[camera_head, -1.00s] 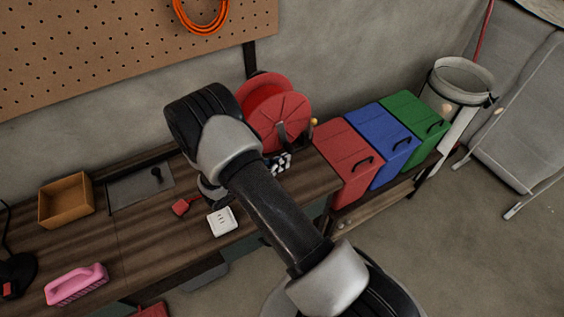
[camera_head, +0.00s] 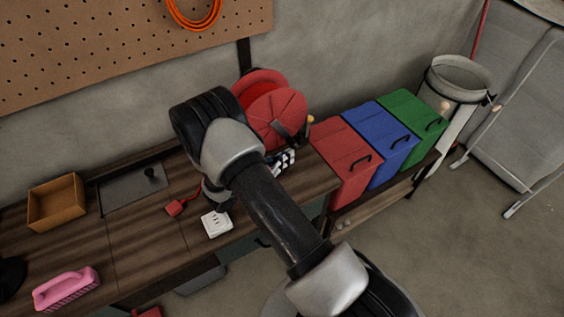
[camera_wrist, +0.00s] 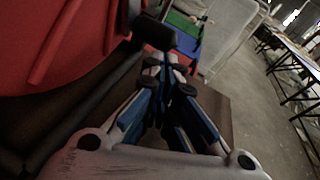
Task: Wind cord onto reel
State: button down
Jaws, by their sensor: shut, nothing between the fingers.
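The red reel (camera_head: 272,122) stands upright at the back of the workbench, partly behind my arm. Its red side fills the upper left of the wrist view (camera_wrist: 55,45). My gripper (camera_head: 291,155) is low in front of the reel, close to its lower right. In the wrist view my gripper's fingers (camera_wrist: 169,62) are together and empty. A black handle-like part (camera_wrist: 154,34) lies just beyond the fingertips; I cannot tell if they touch it. A red plug (camera_head: 175,208) with a short stretch of red cord lies on the bench left of my arm. The rest of the cord is hidden.
A white socket box (camera_head: 216,224) sits near the plug. A wooden tray (camera_head: 57,221) and a pink brush (camera_head: 66,288) are at the left. Red (camera_head: 345,160), blue (camera_head: 381,134) and green (camera_head: 413,117) bins stand right of the reel. Open floor lies at the right.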

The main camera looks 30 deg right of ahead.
jog(key=d+h+b, duration=0.1)
jog(key=d, duration=0.1)
jog(key=shift+d+h, duration=0.3)
jog(key=shift+d, duration=0.05)
jog(key=shift+w+d+r, duration=0.15)
jog(key=shift+d+r, duration=0.1)
jog(key=shift+d, duration=0.05)
jog(key=shift+d+r+p, duration=0.2)
jog(key=shift+d+r, duration=0.35)
jog(key=shift+d, duration=0.25)
jog(key=shift+d+r+p, duration=0.2)
jog(key=shift+d+r, duration=0.3)
jog(key=shift+d, duration=0.3)
jog(key=shift+d+r, duration=0.1)
jog(key=shift+d, duration=0.05)
